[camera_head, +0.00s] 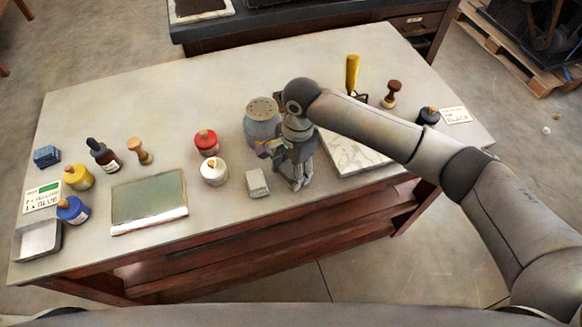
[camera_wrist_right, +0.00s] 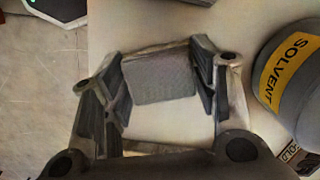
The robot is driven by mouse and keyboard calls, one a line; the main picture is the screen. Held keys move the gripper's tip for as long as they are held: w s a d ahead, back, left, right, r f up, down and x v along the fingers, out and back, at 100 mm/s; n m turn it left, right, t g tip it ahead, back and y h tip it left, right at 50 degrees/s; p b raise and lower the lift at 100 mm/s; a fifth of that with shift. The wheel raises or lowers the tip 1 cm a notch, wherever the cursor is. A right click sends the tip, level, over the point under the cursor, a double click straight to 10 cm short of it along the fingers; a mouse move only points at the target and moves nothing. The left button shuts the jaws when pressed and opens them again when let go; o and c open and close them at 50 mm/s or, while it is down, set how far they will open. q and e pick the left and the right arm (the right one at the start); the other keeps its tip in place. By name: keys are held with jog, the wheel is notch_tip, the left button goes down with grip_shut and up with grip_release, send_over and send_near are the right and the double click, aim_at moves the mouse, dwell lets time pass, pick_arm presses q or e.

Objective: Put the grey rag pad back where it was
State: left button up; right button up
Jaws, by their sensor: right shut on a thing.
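The grey rag pad (camera_wrist_right: 160,75) is a flat, textured grey block in the right wrist view. It sits between the two fingers of my right gripper (camera_wrist_right: 162,82), which is shut on it. In the head view my right gripper (camera_head: 296,183) points down over the front part of the table, right of a small pale block (camera_head: 257,183). The held pad is hidden there by the gripper. I cannot tell whether the pad touches the table. My left gripper is not in view.
A grey solvent can (camera_head: 262,118) stands close behind my right gripper. A white jar (camera_head: 214,172) and a red-capped jar (camera_head: 206,142) stand to the left. A pale slab (camera_head: 352,160) lies to the right under my arm. The table's front edge is near.

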jog(key=shift+f, duration=0.2)
jog(key=o, duration=1)
jog(key=shift+r, duration=0.15)
jog(key=shift+r, duration=0.2)
jog(key=r, duration=0.4)
jog(key=r+b, duration=0.1)
jog(key=r, duration=0.2)
jog(key=w+d+r+b, duration=0.1)
jog(key=r, duration=0.3)
jog(key=shift+r, duration=0.35)
